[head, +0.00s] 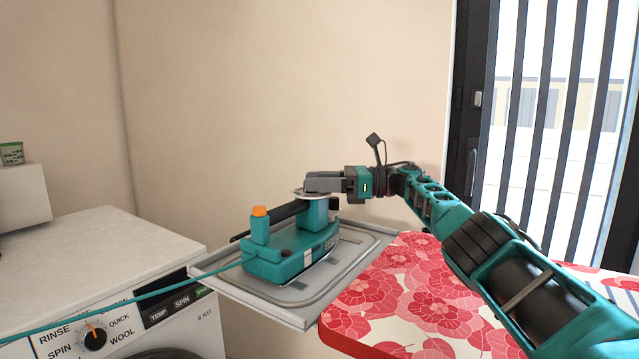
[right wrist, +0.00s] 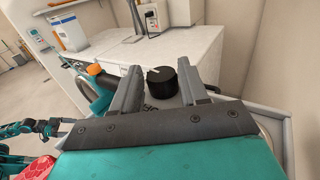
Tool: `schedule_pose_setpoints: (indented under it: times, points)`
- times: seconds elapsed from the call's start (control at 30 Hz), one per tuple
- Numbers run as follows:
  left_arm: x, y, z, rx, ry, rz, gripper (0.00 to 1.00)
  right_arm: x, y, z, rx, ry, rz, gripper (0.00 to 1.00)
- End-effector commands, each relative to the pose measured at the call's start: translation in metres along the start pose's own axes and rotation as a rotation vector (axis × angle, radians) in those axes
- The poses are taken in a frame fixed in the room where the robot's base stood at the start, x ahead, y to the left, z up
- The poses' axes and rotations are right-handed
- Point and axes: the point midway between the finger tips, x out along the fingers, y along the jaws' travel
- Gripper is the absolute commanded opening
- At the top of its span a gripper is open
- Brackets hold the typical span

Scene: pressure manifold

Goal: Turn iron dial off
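The teal iron (head: 290,258) with an orange cap (head: 260,211) rests on a grey metal tray (head: 225,282) at the end of the ironing board. Its dial is hidden by my gripper in the head view. In the right wrist view the dial (right wrist: 162,88) is a round black knob with a small pale mark. My right gripper (head: 312,184) is over the iron. Its fingers (right wrist: 158,88) are open, one on each side of the dial, with visible gaps.
A white washing machine (head: 75,250) stands left of the tray. A teal cord (head: 130,300) runs from the iron to the left. The ironing board (head: 420,295) has a red floral cover and lies under my right arm. A beige wall is behind.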

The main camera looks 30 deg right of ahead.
Motion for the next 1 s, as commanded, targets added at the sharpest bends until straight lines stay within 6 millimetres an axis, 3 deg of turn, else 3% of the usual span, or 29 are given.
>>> schedule_pose_setpoints:
  times: [0.17,0.4,0.53,0.77,1.0]
  points:
    - [0.0,0.0,0.001,0.0,-0.001,0.0,0.94,0.0,0.0,-0.001,0.0,0.001,-0.001,0.61]
    - [0.0,0.0,0.001,-0.001,-0.002,0.0,0.94,-0.001,0.0,0.0,0.001,0.002,-0.002,0.61]
    - [-0.002,0.0,-0.002,-0.001,-0.002,0.0,0.94,-0.001,-0.001,0.011,-0.002,0.001,-0.002,0.61]
    - [-0.01,0.001,-0.014,-0.001,-0.003,0.0,0.94,0.0,0.0,0.061,-0.003,-0.001,-0.002,0.61]
    - [-0.03,0.002,-0.043,-0.001,-0.003,0.0,0.94,0.0,0.0,0.117,0.001,0.001,-0.002,0.61]
